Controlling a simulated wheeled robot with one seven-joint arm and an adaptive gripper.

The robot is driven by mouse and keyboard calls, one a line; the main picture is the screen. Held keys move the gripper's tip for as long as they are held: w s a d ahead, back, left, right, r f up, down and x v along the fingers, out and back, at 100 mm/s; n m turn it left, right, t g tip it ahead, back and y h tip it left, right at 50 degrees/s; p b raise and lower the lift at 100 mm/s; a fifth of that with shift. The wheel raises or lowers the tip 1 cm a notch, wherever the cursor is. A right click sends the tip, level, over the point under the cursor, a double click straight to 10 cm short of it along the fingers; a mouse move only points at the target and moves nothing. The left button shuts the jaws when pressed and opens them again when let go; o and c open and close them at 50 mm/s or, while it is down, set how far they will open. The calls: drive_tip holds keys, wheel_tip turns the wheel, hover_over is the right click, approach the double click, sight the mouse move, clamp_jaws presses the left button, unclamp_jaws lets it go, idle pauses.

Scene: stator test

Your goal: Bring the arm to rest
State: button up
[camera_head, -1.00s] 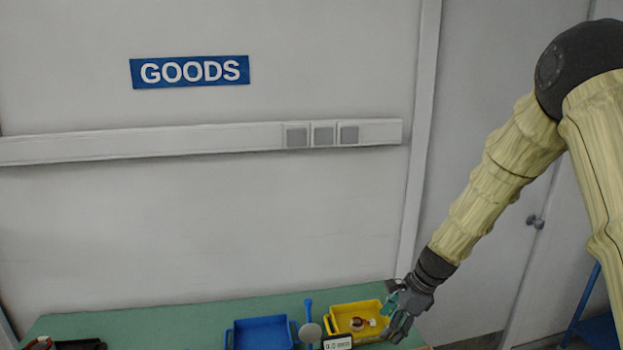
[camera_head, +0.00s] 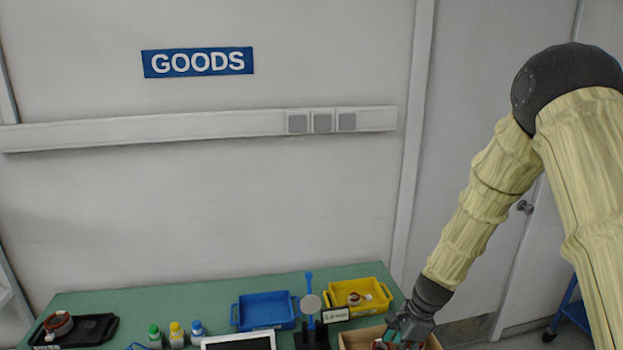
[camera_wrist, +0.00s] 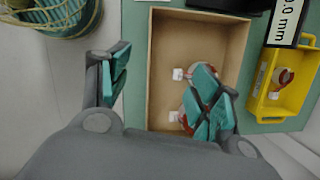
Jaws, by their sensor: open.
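My arm comes down from the right in the head view, sleeved in pale yellow. My gripper (camera_head: 400,333) is low over the front right of the green table (camera_head: 215,285). In the wrist view my gripper (camera_wrist: 165,95) is open, its teal-padded fingers wide apart with nothing between them. The right finger overlaps a brown box (camera_wrist: 165,55) lying below. In the box are reddish parts with white tags (camera_wrist: 179,74), partly hidden by that finger.
A yellow tray (camera_head: 375,290) with a reddish part stands beside a dark stand (camera_head: 312,320). A blue tray (camera_head: 265,312) looks empty. A black tray (camera_head: 90,328) and several small bottles (camera_head: 175,332) stand left. A basket (camera_wrist: 60,15) shows in the wrist view.

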drive_tip(key=s+d+f+n+h, duration=0.2)
drive_tip(key=s+f+n, duration=0.2)
drive_tip(key=s+f, duration=0.6)
drive_tip(key=s+f+n, duration=0.4)
drive_tip(key=s+n, duration=0.1)
drive_tip(key=s, duration=0.4)
drive_tip(key=s+a+f+n+h, duration=0.1)
drive_tip(key=s+f+n, duration=0.3)
drive_tip(key=s, duration=0.5)
drive_tip(key=s+f+n, duration=0.3)
drive_tip(key=s+n, duration=0.2)
drive_tip(key=s, duration=0.5)
wheel_tip(320, 180, down, 10)
drive_tip(key=b, duration=1)
drive_tip(key=shift+w+f, duration=0.15)
drive_tip(key=shift+f, duration=0.05)
